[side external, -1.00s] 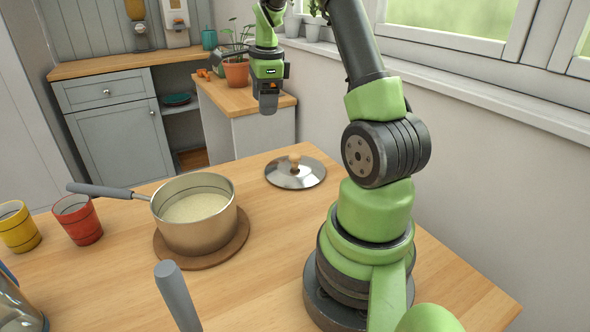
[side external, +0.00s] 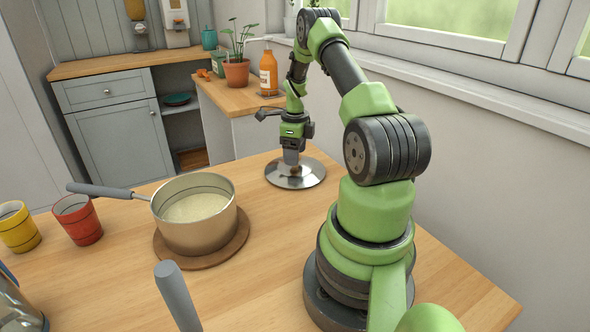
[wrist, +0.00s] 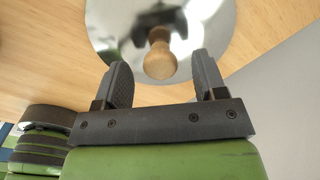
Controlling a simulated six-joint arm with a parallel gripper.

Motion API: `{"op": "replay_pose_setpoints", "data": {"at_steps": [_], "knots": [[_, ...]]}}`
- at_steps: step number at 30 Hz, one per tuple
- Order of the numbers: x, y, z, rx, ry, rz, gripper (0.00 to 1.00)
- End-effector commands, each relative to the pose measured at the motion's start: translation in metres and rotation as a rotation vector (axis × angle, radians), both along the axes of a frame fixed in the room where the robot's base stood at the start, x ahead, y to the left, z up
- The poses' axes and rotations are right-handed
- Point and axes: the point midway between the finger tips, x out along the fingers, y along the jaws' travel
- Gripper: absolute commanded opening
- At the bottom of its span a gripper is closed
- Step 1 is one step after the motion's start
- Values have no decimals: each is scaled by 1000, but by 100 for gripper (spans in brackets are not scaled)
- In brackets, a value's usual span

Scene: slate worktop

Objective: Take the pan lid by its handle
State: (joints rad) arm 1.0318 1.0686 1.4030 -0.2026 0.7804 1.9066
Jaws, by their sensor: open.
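The pan lid (side external: 296,178) is a shiny metal disc lying on the wooden table, right of the pan. Its round wooden handle (wrist: 160,62) shows in the wrist view, and the lid's bright surface (wrist: 120,22) spreads behind it. My gripper (side external: 291,158) points down over the lid in the side view and hides the handle there. In the wrist view my gripper (wrist: 160,75) is open, with one finger on each side of the handle's near end. I cannot tell whether either finger touches it.
A pan (side external: 196,222) of pale contents stands on a round wooden mat (side external: 170,252), its long handle pointing left. A red cup (side external: 78,220) and a yellow cup (side external: 18,228) stand at the left. The wall lies beyond the table's right side. Table around the lid is clear.

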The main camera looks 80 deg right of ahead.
Motion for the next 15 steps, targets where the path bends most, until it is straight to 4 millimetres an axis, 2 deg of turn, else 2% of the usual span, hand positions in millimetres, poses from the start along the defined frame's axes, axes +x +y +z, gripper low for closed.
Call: {"op": "replay_pose_setpoints", "data": {"at_steps": [3, 11, 15], "knots": [[0, 0, -13, 0, 0, 0, 65], [0, 0, -16, -2, -1, 0, 65], [0, 0, -16, -2, -1, 0, 35]]}}
